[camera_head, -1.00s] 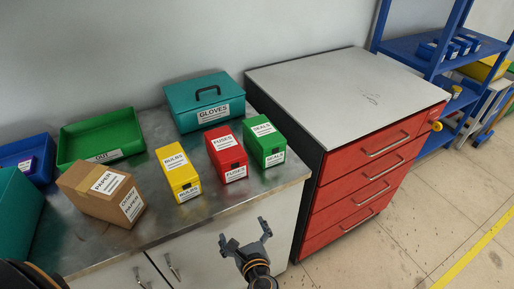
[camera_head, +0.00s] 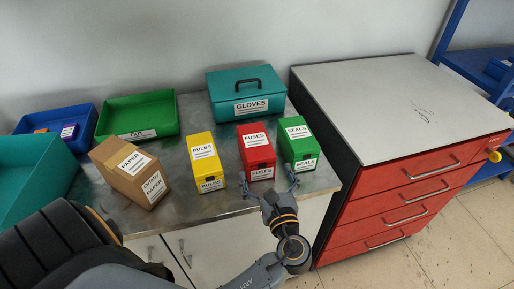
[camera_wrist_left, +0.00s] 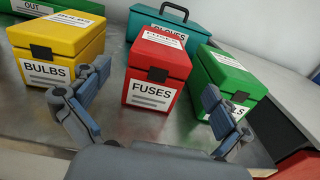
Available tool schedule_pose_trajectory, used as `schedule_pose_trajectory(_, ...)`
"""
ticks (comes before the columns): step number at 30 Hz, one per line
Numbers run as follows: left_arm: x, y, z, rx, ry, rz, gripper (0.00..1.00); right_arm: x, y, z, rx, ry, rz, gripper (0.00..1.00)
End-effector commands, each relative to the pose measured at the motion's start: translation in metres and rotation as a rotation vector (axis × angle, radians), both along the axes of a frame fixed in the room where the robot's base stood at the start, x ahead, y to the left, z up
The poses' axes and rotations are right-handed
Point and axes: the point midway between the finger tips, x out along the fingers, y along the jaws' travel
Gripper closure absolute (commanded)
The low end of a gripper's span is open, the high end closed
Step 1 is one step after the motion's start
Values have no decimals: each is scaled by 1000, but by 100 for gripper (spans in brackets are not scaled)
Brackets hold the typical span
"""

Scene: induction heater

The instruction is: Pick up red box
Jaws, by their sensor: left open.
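The red box (camera_head: 257,158), labelled FUSES, stands upright on the metal worktop between a yellow BULBS box (camera_head: 205,166) and a green SEALS box (camera_head: 298,148). My left gripper (camera_head: 270,187) is open and empty just in front of the red box, near the worktop's front edge. In the left wrist view the red box (camera_wrist_left: 157,75) is centred beyond the spread fingers (camera_wrist_left: 150,108), with one finger towards each side of it. The fingers appear short of its sides. My right gripper is not seen.
A teal GLOVES case (camera_head: 246,94) stands behind the boxes. A brown PAPER box (camera_head: 130,172), a green OUT tray (camera_head: 138,117) and a blue bin (camera_head: 56,119) are to the left. A red drawer cabinet (camera_head: 400,185) stands right. The gaps beside the red box are narrow.

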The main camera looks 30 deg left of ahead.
Motion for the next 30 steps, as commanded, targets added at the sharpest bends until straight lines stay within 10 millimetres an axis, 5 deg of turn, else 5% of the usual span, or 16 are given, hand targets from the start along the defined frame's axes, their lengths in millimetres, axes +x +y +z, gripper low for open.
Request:
schedule_pose_trajectory(7, 24, 26, 1, 0, -1, 0, 0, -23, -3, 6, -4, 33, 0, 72)
schedule_pose_trajectory(21, 58, 65, -4, -1, -1, 0, 0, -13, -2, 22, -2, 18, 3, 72)
schedule_pose_trajectory(30, 60, 67, -6, -2, 1, -1, 4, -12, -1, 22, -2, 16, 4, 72)
